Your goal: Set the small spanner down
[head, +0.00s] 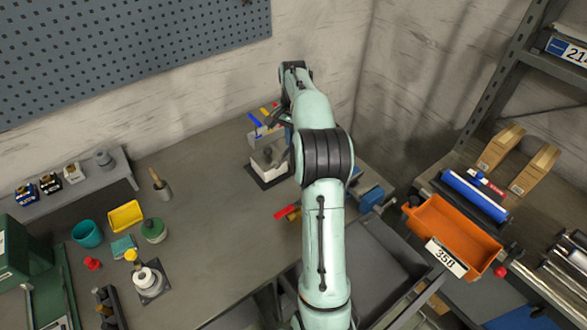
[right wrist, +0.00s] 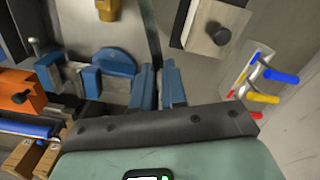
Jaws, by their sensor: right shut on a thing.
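My right arm reaches up through the middle of the head view, and its gripper is hidden behind the arm there. In the right wrist view the two blue fingers of my right gripper (right wrist: 158,72) are close together, shut on a thin thing that I take to be the small spanner. Its outline is hard to make out; a thin dark strip runs up from between the fingertips, and I cannot tell whether it is the spanner or an edge behind. My left gripper is in neither view.
A blue vice (head: 371,196) stands right of my arm, also in the wrist view (right wrist: 112,66). A light block with a dark base (head: 268,162) and coloured-handled tools (head: 258,128) are beyond. The middle bench (head: 215,235) is clear. An orange bin (head: 450,225) is right.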

